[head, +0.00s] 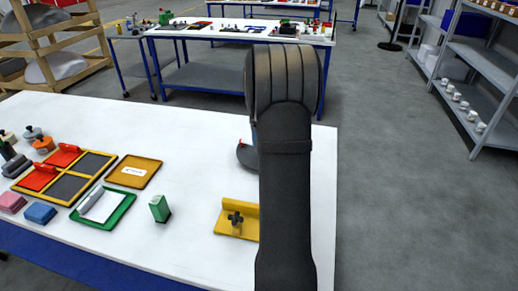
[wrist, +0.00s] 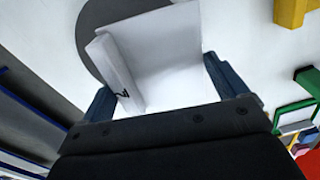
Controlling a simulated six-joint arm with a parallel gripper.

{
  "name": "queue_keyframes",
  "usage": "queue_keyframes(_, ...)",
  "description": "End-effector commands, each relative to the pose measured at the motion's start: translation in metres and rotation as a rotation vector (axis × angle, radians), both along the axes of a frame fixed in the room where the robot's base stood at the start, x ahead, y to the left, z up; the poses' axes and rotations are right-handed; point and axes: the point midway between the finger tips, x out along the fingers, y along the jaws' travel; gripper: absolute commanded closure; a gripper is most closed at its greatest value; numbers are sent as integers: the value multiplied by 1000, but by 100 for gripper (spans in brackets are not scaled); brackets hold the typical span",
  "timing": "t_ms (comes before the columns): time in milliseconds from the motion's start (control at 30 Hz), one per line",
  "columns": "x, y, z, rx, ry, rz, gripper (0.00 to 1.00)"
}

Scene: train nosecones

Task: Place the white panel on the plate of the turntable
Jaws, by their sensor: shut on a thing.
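My gripper (wrist: 162,90) shows in the wrist view with its two blue fingers shut on the white panel (wrist: 165,50). The panel has a raised white bar with a dark mark along its left side. The turntable's dark grey plate (wrist: 92,28) lies beyond the panel, which covers part of it in the picture. I cannot tell whether panel and plate touch. In the head view, a small part of the plate (head: 246,157) shows left of my arm, with a small red mark near it. My arm hides the gripper, the panel and the rest of the turntable there.
A yellow bracket (head: 228,220) and a green block (head: 160,208) stand on the white table (head: 190,175). Left are a green-framed tray (head: 125,207), an ochre tray (head: 153,178) and a yellow divided tray (head: 22,190) with red parts. The table behind the ochre tray is clear.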

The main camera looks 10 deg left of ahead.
Motion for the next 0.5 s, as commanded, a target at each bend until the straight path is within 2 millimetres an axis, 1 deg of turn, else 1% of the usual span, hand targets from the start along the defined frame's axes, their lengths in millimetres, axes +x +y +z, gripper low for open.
queue_keyframes(33,1,-27,5,1,-2,-41,40)
queue_keyframes(100,1,-57,9,1,-2,-86,40)
queue_keyframes(200,-2,-93,14,1,-1,-139,40)
queue_keyframes(300,-5,-117,17,1,-2,-176,40)
queue_keyframes(367,-7,-127,18,1,-1,-192,40)
queue_keyframes(433,-7,-132,18,0,-1,-201,40)
queue_keyframes(500,-6,-129,15,0,0,-205,40)
